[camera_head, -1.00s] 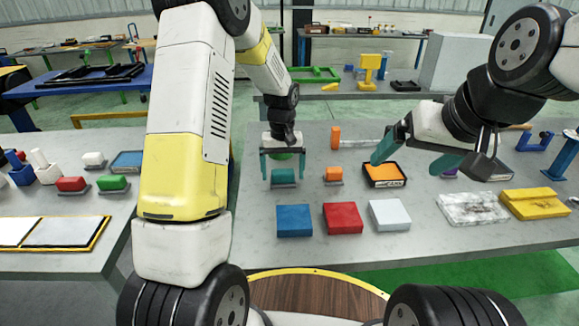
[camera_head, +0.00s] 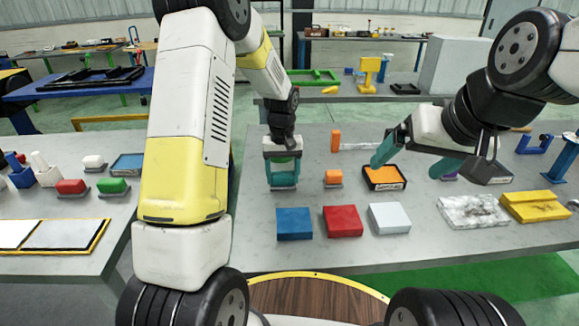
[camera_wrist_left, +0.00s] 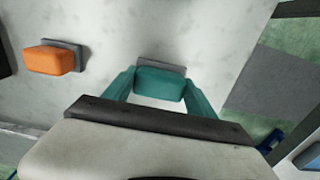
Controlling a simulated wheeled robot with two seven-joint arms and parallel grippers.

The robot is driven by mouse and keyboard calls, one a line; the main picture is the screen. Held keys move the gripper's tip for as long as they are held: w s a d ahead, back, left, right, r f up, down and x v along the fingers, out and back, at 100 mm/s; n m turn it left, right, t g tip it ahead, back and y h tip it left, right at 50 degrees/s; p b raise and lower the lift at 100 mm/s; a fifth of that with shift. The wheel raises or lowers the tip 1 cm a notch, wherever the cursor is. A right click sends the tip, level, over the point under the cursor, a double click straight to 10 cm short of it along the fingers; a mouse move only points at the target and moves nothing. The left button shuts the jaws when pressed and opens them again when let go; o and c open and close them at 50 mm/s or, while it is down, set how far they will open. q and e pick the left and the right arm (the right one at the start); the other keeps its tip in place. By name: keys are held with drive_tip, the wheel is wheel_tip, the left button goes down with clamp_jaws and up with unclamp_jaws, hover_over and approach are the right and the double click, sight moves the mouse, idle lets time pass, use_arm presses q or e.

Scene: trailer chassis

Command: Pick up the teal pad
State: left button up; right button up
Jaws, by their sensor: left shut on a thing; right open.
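The teal pad (camera_head: 283,179) is a small block on the grey table, between the fingers of my left gripper (camera_head: 283,183). In the left wrist view the teal pad (camera_wrist_left: 159,86) sits between the two teal fingertips (camera_wrist_left: 160,92), which touch its sides. A flat grey base (camera_wrist_left: 160,66) shows behind the pad's edge. My left gripper is shut on the pad, low at table height. I cannot tell whether the pad is clear of the table. My right gripper (camera_head: 415,158) is open and empty above the table, near the orange tray.
An orange pad (camera_head: 333,177) stands just right of the teal one. Blue (camera_head: 294,223), red (camera_head: 342,220) and white (camera_head: 389,218) blocks lie in front.

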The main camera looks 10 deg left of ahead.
sight(283, 174)
use_arm(q)
drive_tip(key=shift+r, duration=0.35)
wheel_tip(283, 174, up, 2)
drive_tip(key=shift+r, duration=0.15)
drive_tip(key=shift+s+d+r, duration=0.2)
drive_tip(key=shift+s+d, duration=0.1)
drive_tip(key=shift+d, duration=0.3)
drive_tip(key=s+d, duration=0.2)
drive_tip(key=d, duration=0.2)
drive_tip(key=s+d+r, duration=0.1)
drive_tip(key=s+d, duration=0.1)
drive_tip(key=d, duration=0.2)
drive_tip(key=s+d, duration=0.3)
drive_tip(key=d, duration=0.2)
drive_tip(key=shift+r, duration=0.15)
drive_tip(key=o, duration=0.8)
drive_tip(key=shift+c, duration=0.2)
drive_tip(key=c, duration=0.4)
